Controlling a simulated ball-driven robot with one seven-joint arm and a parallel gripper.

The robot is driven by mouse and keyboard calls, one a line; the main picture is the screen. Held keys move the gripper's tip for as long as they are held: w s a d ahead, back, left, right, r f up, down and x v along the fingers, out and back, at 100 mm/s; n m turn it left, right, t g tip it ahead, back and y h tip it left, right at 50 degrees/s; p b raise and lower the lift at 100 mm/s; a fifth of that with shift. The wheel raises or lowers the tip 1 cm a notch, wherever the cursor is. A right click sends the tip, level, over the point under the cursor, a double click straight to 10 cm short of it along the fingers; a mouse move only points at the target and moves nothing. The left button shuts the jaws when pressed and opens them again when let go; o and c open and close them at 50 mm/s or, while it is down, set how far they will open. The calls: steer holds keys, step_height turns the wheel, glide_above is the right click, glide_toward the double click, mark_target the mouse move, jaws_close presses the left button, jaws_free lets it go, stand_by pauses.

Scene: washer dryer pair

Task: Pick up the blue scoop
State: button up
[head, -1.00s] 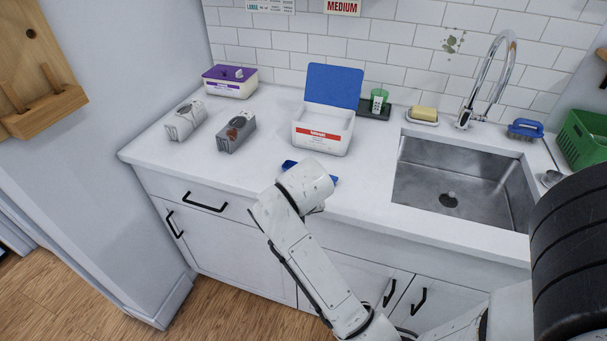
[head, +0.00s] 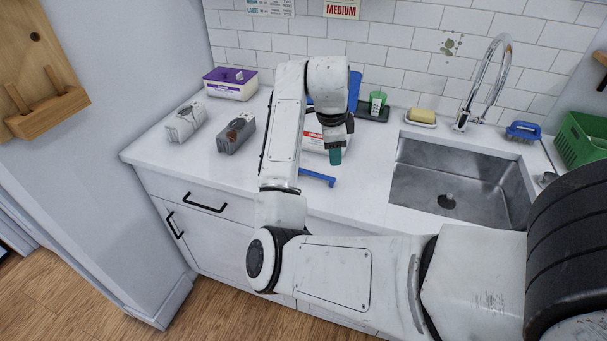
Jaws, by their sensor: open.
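The blue scoop (head: 319,177) lies on the white countertop near its front edge, left of the sink. Its left part is hidden behind my arm; a thin blue length and its right end show. My gripper (head: 335,157) points down with a teal fingertip, in front of the white tub and just beyond the scoop in the picture. It is open and holds nothing that I can see. Its exact height over the counter is hard to judge, and only one fingertip shows clearly.
A white tub (head: 315,143) with a raised blue lid (head: 354,88) stands behind my gripper, partly hidden. Two grey packages (head: 236,133) and a purple-lidded box (head: 231,84) are to the left. The sink (head: 460,180) is to the right.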

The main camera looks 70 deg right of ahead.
steer(key=m+y, duration=0.1)
steer(key=m, duration=0.1)
steer(key=m+y, duration=0.2)
steer(key=m, duration=0.1)
glide_above(328, 177)
steer(key=f, duration=0.3)
steer(key=shift+s+a+f+b, duration=0.1)
steer(key=shift+a+f+b, duration=0.15)
steer(key=shift+b, duration=0.15)
steer(key=shift+d+f+p, duration=0.2)
steer(key=shift+f+p, duration=0.35)
steer(key=shift+f, duration=2.1)
jaws_close()
